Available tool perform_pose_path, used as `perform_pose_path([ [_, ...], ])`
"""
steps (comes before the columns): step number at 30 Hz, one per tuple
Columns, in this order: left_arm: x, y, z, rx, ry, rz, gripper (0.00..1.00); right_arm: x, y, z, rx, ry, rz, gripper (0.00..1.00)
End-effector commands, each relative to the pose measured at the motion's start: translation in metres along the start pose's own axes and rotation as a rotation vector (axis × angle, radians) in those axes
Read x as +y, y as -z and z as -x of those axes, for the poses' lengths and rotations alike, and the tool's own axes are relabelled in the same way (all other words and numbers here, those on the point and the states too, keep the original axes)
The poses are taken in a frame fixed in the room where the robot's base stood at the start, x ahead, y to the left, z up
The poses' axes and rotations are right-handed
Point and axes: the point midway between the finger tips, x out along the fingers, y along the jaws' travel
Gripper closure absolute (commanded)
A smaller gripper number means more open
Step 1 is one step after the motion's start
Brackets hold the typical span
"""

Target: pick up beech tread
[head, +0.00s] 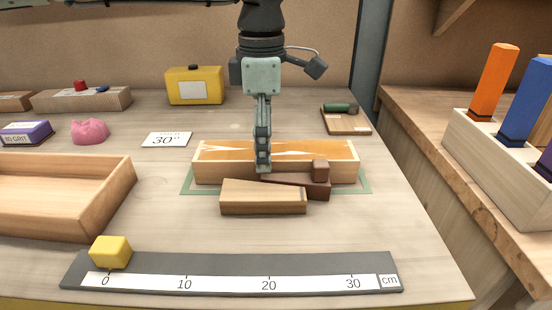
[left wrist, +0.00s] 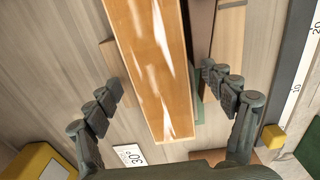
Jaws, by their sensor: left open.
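A light wooden block (head: 263,198), which looks like the beech tread, lies in front of a long board (head: 220,153) with an orange top and white streaks. A dark brown stepped piece (head: 310,188) lies between them. The light block also shows in the left wrist view (left wrist: 231,32), to the right of the board. My left gripper (head: 263,165) points down over the board, seen edge-on. In the left wrist view its open fingers (left wrist: 160,75) are on either side of the board, with nothing held. My right gripper is not in view.
A green mat (head: 366,187) lies under the board. A wooden tray (head: 60,208) is at left, and a ruler (head: 230,268) with a yellow cube (head: 110,252) is in front. A 30° card (head: 167,139) and a yellow box (head: 194,86) are behind. Table is clear at front right.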

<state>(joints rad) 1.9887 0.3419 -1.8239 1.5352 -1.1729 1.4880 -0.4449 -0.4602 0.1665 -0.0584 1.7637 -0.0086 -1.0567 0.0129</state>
Motion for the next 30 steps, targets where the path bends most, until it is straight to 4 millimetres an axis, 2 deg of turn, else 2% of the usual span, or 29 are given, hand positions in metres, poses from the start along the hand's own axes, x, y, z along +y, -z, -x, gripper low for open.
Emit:
perform_pose_path([
  [5, 0.0002, 0.0000, -0.0005, -0.001, 0.000, 0.001, 0.17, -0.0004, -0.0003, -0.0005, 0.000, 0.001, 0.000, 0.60],
  [6, 0.0002, 0.0000, -0.0005, -0.001, 0.000, 0.001, 0.20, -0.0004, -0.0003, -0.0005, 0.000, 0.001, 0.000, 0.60],
  [24, 0.0002, -0.0001, -0.0002, -0.001, 0.000, 0.001, 0.94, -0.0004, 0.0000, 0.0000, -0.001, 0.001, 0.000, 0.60],
  [30, 0.0006, -0.0004, 0.0013, -0.003, -0.003, 0.001, 0.97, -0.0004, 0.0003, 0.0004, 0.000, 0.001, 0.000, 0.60],
])
